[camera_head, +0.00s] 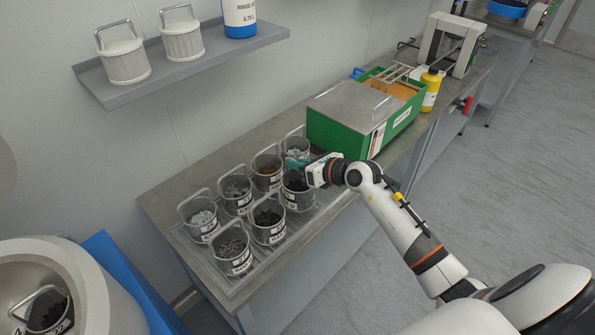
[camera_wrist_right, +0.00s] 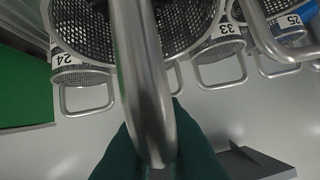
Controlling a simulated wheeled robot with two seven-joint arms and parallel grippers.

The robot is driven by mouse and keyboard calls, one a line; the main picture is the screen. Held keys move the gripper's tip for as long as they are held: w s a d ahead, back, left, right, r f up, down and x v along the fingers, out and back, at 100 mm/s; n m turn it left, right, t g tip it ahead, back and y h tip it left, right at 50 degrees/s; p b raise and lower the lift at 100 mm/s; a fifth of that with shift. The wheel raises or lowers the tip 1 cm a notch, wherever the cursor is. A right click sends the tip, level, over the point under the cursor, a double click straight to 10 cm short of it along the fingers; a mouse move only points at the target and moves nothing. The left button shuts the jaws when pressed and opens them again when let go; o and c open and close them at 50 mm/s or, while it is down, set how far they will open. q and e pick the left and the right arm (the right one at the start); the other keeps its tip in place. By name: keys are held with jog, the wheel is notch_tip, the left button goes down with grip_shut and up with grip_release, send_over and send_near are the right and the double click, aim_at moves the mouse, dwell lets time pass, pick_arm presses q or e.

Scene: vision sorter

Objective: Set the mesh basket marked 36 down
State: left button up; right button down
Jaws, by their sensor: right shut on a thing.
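My right gripper (camera_head: 296,163) is shut on the handle of a dark-filled mesh basket (camera_head: 297,191) at the right end of the front row. Its label is too small to read in the head view. The wrist view shows the teal fingers closed around the thick metal handle (camera_wrist_right: 148,85), with the mesh basket (camera_wrist_right: 95,38) beyond it. The basket looks upright, over or in the grey tray (camera_head: 222,275); I cannot tell if its base touches. My left gripper is not in view.
Baskets marked 24 (camera_wrist_right: 80,72), 33 (camera_wrist_right: 222,52) and 25 (camera_wrist_right: 285,35) stand close by. A green box (camera_head: 335,138) stands right behind the gripper. A yellow bottle (camera_head: 431,90) is farther along the bench. A drum at lower left holds another basket (camera_head: 45,312).

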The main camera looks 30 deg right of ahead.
notch_tip(320, 180, down, 2)
jog(key=shift+f, duration=0.1)
jog(key=shift+f, duration=0.2)
jog(key=c, duration=1.5)
grip_release()
jog(key=shift+s, duration=0.1)
jog(key=shift+r, duration=0.2)
jog(key=b+v, duration=0.1)
jog(key=v, duration=1.1)
jog(key=shift+a+b, duration=0.1)
jog(key=shift+b, duration=0.2)
